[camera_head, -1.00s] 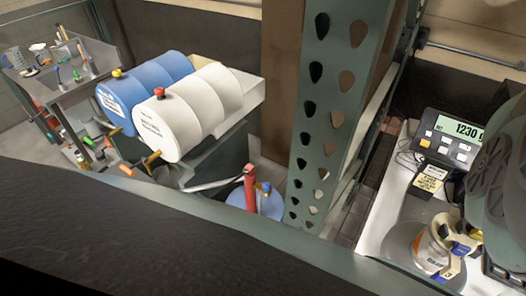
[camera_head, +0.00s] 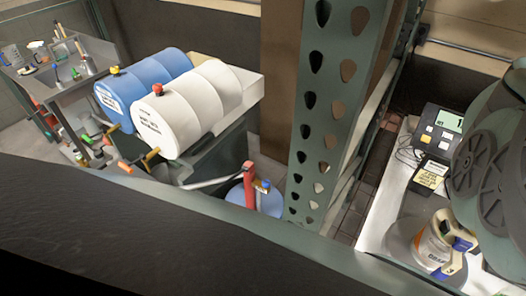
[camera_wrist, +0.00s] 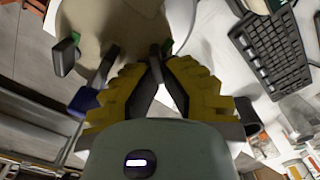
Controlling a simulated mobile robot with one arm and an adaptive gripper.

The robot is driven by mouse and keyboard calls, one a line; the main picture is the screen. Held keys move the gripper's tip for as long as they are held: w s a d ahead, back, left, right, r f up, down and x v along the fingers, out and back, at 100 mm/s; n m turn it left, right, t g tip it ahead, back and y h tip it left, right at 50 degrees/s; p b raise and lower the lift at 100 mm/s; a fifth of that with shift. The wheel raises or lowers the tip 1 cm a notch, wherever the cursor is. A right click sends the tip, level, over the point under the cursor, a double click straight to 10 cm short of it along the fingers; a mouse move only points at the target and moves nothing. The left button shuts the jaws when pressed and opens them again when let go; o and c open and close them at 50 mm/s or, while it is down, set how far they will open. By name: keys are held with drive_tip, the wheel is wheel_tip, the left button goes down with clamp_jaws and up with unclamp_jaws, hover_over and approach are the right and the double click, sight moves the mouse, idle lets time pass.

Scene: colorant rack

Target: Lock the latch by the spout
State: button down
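In the head view a pale labelled container (camera_head: 429,249) stands at the lower right, partly hidden by my arm. It has yellow and blue parts at its right side. In the wrist view a large beige rounded body (camera_wrist: 130,18) fills the top middle. Dark levers with green ends (camera_wrist: 66,54) and a blue tab (camera_wrist: 84,100) lie at its near side; I cannot tell which one is the latch. My gripper (camera_wrist: 156,66) has yellow, blocky fingers whose tips meet just below this body. Nothing clear shows between them. The spout is not clearly visible.
A scale display (camera_head: 435,135) stands behind the container on a white counter (camera_head: 385,210). A keyboard (camera_wrist: 270,50) lies at the right in the wrist view. A perforated green post (camera_head: 335,110) stands left of the counter. Blue (camera_head: 130,90) and white drums (camera_head: 190,105) lie farther left.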

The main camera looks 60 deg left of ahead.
drive_tip(key=shift+a, duration=0.1)
drive_tip(key=c, duration=1.1)
unclamp_jaws()
wheel_tip(320, 180, up, 6)
drive_tip(key=shift+a, duration=0.1)
drive_tip(key=shift+r, duration=0.7)
